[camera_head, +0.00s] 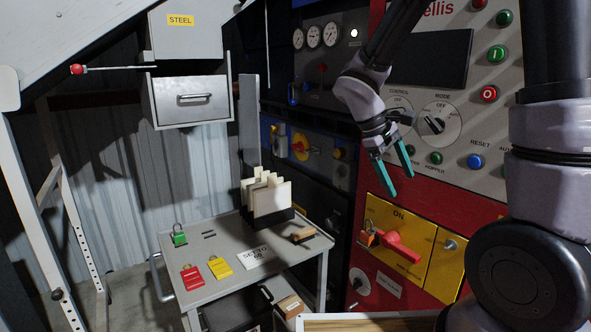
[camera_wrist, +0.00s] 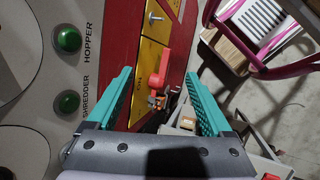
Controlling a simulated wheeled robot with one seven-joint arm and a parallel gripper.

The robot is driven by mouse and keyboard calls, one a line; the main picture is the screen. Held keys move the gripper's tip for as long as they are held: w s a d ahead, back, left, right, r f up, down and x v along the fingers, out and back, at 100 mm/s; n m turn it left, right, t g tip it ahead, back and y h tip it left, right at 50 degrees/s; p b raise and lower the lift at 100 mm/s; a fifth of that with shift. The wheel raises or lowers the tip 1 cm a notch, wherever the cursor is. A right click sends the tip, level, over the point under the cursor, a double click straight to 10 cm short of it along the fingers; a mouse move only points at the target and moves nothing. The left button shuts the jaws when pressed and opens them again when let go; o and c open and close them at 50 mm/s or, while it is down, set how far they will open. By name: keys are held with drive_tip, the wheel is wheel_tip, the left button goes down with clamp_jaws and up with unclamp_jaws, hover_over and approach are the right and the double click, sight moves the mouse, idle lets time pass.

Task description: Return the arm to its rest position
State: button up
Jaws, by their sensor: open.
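My gripper (camera_head: 394,178) hangs in front of the red and grey control panel, its two teal fingers pointing down and apart. It is open and nothing is between the fingers. In the wrist view the fingers of my gripper (camera_wrist: 160,100) stand wide apart at left and right. Beyond them is the red switch handle (camera_wrist: 262,68) on the yellow plate. In the head view the red handle (camera_head: 402,247) lies below my gripper, with an orange padlock (camera_head: 369,236) at its left end. My gripper is clear of both.
The control panel (camera_head: 440,150) with buttons and dials is close behind my gripper. A steel drawer (camera_head: 190,100) hangs at left.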

drive_tip(key=s+r+m+t+y, duration=0.3)
drive_tip(key=s+r+m, duration=0.1)
drive_tip(key=r, duration=0.4)
drive_tip(key=s+d+r+m+t+y, duration=0.1)
drive_tip(key=s+r+m+t+y, duration=0.3)
drive_tip(key=r+m, duration=0.3)
drive_tip(key=shift+s+r+t+y, duration=0.3)
drive_tip(key=shift+s+r, duration=0.35)
drive_tip(key=shift+r, duration=0.25)
drive_tip(key=shift+c, duration=0.3)
